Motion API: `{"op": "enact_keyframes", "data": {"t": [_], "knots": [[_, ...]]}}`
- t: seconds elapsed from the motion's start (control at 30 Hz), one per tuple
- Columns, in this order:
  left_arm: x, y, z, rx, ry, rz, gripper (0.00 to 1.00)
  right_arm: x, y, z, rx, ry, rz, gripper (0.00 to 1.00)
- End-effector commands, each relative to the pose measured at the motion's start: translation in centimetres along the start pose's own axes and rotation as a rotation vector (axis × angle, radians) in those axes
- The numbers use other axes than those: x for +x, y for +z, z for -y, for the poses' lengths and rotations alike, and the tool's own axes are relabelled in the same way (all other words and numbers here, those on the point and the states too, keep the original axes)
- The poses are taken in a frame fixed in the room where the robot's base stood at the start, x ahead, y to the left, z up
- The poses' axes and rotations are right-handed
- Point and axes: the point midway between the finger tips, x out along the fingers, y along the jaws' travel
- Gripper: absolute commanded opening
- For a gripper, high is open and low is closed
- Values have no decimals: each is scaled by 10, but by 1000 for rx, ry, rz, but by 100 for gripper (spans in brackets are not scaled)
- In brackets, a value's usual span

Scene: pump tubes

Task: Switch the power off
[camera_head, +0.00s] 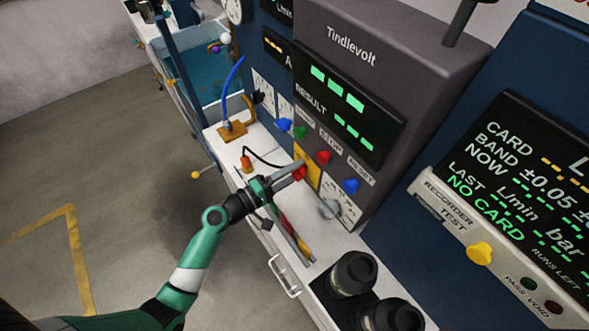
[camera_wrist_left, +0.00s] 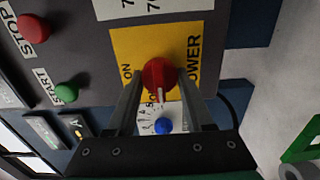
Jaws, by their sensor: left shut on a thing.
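The red power knob (camera_wrist_left: 159,75) sits on a yellow plate (camera_wrist_left: 125,42) marked ON and POWER on the dark machine. In the head view the knob (camera_head: 299,174) shows low on the front panel, partly covered by the fingers. My left gripper (camera_head: 296,168) reaches it from the lower left. In the left wrist view the gripper (camera_wrist_left: 160,88) has one finger on each side of the knob and is shut on it. The knob's pale pointer mark faces the bottom of that view. Lettering below the knob is partly hidden. My right gripper is not in view.
Close by are the green START button (camera_head: 299,132), red STOP button (camera_head: 323,157), blue RESET button (camera_head: 350,185) and a grey knob (camera_head: 329,208). A black cable runs from an orange fitting (camera_head: 246,162) on the white bench. Black cylinders (camera_head: 353,272) stand at the front.

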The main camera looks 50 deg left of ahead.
Motion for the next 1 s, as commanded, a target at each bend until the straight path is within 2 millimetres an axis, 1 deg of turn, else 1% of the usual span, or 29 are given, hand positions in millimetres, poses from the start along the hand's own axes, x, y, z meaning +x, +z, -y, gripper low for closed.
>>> {"op": "enact_keyframes", "data": {"t": [0.4,0.43,0.57,0.6,0.87,0.97,1.0], "knots": [[0,0,0,-13,2,0,0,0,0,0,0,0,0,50],[0,0,0,-13,1,0,54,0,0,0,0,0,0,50],[0,0,0,-12,1,0,77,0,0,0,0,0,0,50],[0,0,0,-11,1,0,82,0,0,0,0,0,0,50],[0,0,0,-10,1,0,82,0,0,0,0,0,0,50],[-6,0,1,-11,-1,-1,82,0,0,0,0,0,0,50],[-11,-1,1,-11,0,-3,82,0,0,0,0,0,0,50]]}}
